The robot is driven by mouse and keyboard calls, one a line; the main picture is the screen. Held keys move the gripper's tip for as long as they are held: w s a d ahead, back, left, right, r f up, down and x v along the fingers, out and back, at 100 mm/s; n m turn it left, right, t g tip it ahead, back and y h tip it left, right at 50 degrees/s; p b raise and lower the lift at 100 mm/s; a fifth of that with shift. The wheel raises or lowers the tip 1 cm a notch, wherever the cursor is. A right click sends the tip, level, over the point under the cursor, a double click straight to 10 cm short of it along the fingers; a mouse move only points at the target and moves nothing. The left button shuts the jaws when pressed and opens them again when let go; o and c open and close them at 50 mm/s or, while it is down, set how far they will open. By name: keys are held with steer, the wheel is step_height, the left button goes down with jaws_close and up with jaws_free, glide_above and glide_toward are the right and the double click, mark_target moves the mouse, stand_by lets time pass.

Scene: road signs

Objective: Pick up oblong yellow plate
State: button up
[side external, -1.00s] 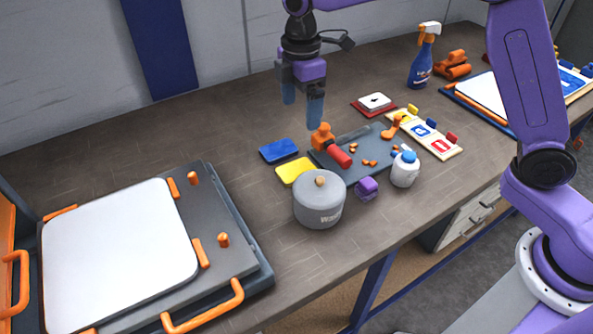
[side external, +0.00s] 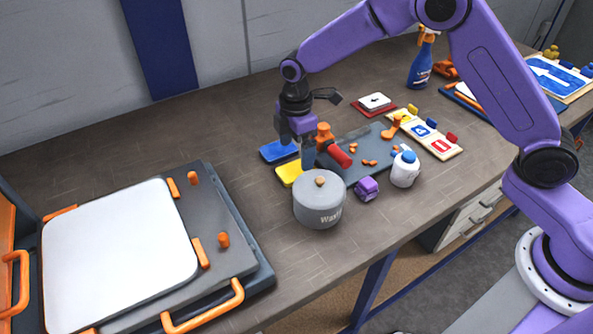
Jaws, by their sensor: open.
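The yellow plate (side external: 288,174) lies flat on the workbench, just behind and left of the grey lidded pot (side external: 319,203). Its right part is hidden by my gripper and the pot. My gripper (side external: 300,160) is low, pointing down, at the plate's right end. Its fingers are open and I see nothing held between them. I cannot tell whether a finger touches the plate.
A blue plate (side external: 278,151) lies right behind the yellow one. A grey tray (side external: 362,164) with orange bits and a red-and-orange tool (side external: 338,154) is close on the right. A purple block (side external: 367,189) and white bottle (side external: 405,168) stand nearby.

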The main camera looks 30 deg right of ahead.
mark_target(294, 170)
steer(key=shift+s+a+f, duration=0.1)
steer(key=shift+a+f, duration=0.05)
steer(key=shift+f, duration=1.2)
steer(key=shift+s+a+f, duration=0.1)
steer(key=shift+f, duration=1.25)
steer(key=c, duration=1.1)
steer(key=shift+c, duration=0.2)
steer(key=shift+r, duration=0.2)
